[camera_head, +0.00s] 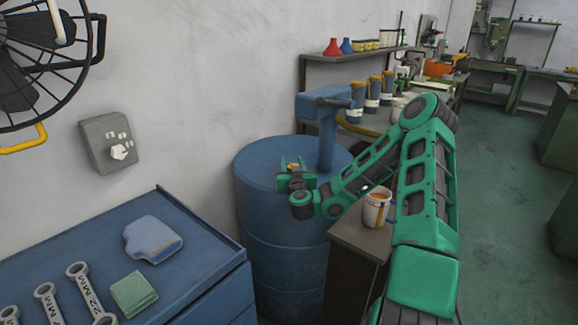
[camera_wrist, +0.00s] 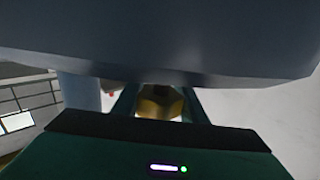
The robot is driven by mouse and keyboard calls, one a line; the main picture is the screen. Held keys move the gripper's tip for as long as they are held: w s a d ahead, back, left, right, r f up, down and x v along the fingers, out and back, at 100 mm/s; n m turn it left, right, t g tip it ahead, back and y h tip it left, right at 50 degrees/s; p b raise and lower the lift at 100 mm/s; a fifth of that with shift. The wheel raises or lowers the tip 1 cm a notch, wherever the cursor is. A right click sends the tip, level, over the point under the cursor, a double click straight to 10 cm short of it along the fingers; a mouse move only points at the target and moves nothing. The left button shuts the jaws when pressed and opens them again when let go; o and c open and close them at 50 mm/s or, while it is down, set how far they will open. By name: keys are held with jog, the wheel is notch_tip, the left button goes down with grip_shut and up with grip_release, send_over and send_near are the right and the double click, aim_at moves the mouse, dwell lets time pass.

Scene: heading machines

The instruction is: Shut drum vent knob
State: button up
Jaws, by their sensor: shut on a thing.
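The blue drum (camera_head: 290,225) stands upright by the wall in the head view. A small yellow-orange vent knob (camera_head: 293,166) shows on its top, left of the blue pump column. My gripper (camera_head: 296,178) is over the drum top at the knob, with the green arm reaching in from the right. In the wrist view, the yellow knob (camera_wrist: 160,101) sits between the two green fingers of my gripper (camera_wrist: 160,108), which is shut on it. The knob's lower part and its turn angle are hidden.
The blue pump (camera_head: 326,130) rises from the drum close to my gripper. A dark stand with a cup (camera_head: 376,208) is beside my arm. A blue cabinet top with spanners (camera_head: 78,285) and cloths is at the lower left. A shelf with funnels (camera_head: 334,47) is behind.

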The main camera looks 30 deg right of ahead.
jog(key=shift+a, duration=0.1)
dwell(0.4)
jog(key=o, duration=1.1)
jog(key=shift+s+a, duration=0.1)
jog(key=shift+c, duration=0.2)
jog(key=v, duration=1)
jog(key=shift+s+a, duration=0.2)
jog(key=shift+s, duration=0.05)
jog(key=shift+s, duration=0.1)
